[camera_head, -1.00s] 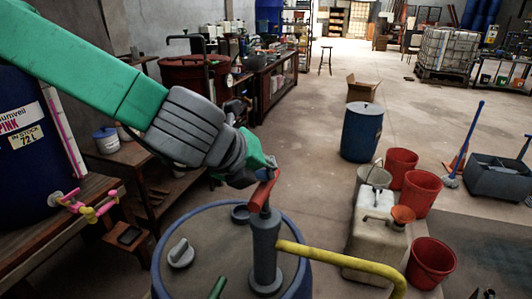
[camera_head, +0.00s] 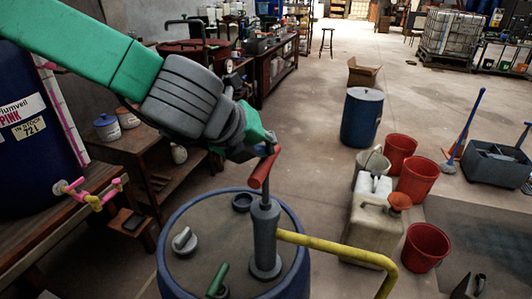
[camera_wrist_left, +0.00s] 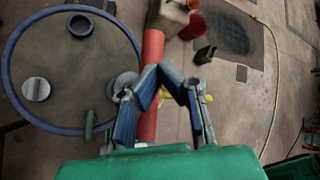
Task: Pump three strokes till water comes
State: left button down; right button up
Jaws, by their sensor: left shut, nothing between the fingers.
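The hand pump (camera_head: 264,238) stands upright on the blue-rimmed drum (camera_head: 205,208). Its red handle (camera_head: 264,168) sits above the grey pump body on a short visible rod. The yellow spout pipe (camera_head: 335,251) runs right and bends down out of frame; its outlet is hidden. My left gripper (camera_head: 270,148) is at the upper end of the handle, shut with nothing between its fingers. In the left wrist view, the shut fingers (camera_wrist_left: 163,76) lie over or beside the red handle (camera_wrist_left: 150,60); contact is unclear. My right gripper is out of view.
Pale jerrycans (camera_head: 374,231) and red buckets (camera_head: 427,247) stand right of the drum. A blue barrel (camera_head: 362,118) is behind them. A bench with a pink-valved drum (camera_head: 35,150) is at left. A grey cap (camera_head: 184,241) lies on the drum lid. Open floor extends beyond.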

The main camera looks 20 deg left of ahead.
pick_arm(q)
jog(key=shift+r, duration=0.15)
notch_tip(320, 180, up, 6)
jog(key=p, duration=0.5)
dwell(1.7)
